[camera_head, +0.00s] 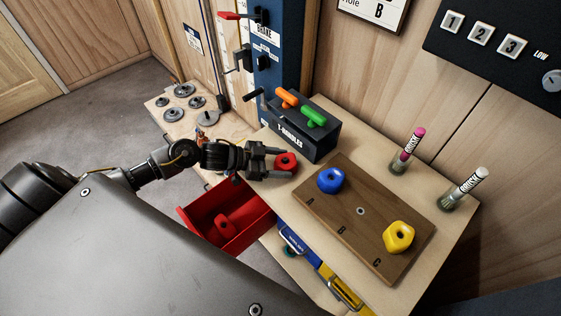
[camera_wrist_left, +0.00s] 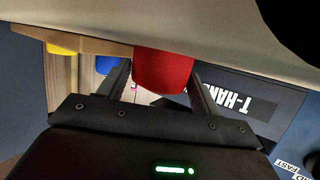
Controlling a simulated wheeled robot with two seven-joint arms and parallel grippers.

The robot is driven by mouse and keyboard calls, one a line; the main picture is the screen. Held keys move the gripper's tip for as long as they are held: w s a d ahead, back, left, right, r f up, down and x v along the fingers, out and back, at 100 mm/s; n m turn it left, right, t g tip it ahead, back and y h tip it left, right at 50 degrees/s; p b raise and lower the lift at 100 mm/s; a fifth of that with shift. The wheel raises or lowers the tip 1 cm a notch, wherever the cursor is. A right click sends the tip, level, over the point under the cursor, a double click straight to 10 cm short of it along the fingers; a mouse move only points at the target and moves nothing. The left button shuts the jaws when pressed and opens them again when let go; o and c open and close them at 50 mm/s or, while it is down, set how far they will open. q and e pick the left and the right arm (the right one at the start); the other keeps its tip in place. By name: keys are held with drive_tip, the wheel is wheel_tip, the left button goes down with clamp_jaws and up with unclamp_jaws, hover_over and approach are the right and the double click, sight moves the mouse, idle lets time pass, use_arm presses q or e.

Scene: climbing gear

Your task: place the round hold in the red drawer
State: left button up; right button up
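In the left wrist view the hold (camera_wrist_left: 163,72) sits between the two fingertips (camera_wrist_left: 162,75), very close to both. I cannot tell whether they press on it, or whether it touches the worktop. The red drawer (camera_head: 262,221) is pulled open, below and left of the gripper. Another red hold (camera_head: 224,225) lies inside it. My right gripper is not in view.
A wooden board (camera_head: 335,222) carries a blue hold (camera_head: 330,180) and a yellow hold (camera_head: 398,237). The black T-handles box (camera_head: 309,137) stands close behind the gripper. Two brushes (camera_head: 407,152) (camera_head: 463,190) stand at the right.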

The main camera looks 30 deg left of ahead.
use_arm(q)
drive_tip(key=o, duration=0.3)
drive_tip(key=shift+o, duration=0.2)
drive_tip(key=shift+r, duration=0.1)
drive_tip(key=b+v, duration=0.1)
drive_tip(key=v, duration=1)
drive_tip(key=shift+b, duration=0.3)
drive_tip(key=shift+s+a+r, duration=0.3)
drive_tip(key=shift+s+a, duration=0.05)
